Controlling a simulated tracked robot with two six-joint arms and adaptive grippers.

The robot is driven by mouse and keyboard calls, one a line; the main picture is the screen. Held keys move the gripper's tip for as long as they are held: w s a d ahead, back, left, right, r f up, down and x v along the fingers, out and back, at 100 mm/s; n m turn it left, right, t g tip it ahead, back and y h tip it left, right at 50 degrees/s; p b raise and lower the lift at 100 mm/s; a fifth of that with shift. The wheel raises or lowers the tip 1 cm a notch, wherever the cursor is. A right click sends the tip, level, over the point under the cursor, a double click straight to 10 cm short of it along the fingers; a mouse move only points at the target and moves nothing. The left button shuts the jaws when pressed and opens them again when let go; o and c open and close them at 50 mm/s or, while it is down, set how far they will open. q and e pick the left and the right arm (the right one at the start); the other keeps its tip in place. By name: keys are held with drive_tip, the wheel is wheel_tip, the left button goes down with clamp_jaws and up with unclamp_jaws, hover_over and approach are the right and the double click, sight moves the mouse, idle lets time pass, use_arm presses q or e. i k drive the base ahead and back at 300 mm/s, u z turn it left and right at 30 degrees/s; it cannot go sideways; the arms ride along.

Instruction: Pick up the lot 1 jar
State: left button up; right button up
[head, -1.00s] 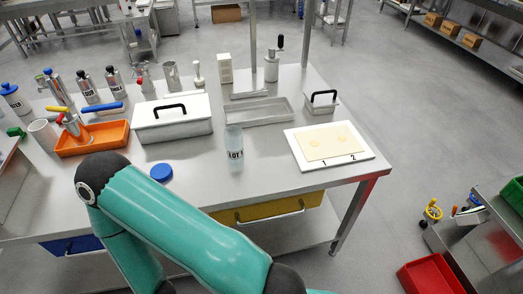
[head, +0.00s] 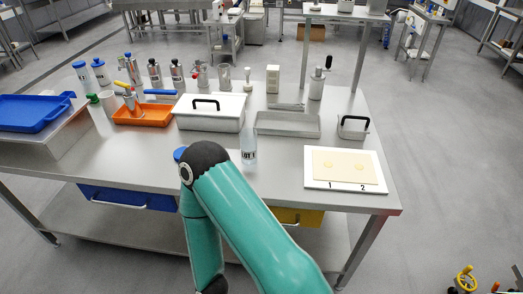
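The lot 1 jar (head: 249,150) is a clear, pale jar with a black LOT 1 label. It stands upright on the steel table, left of the white board. A blue round lid (head: 179,154) lies to its left, partly hidden by the dark elbow of my teal arm. That arm rises in front of the table, and its upper edge passes close to the jar in the picture. Neither of my grippers shows, so I cannot see whether they hold anything.
The white board (head: 313,182) with a dough sheet, marked 1 and 2, lies right of the jar. Behind stand a lidded white box (head: 210,121), a shallow steel tray (head: 287,133) and a small lidded container (head: 352,134). An orange tray (head: 155,120) and blue tray (head: 30,125) are left.

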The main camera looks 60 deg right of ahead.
sight(248, 136)
drive_tip(key=z, duration=0.85)
drive_tip(key=i, duration=0.55)
drive_tip(key=z, duration=0.05)
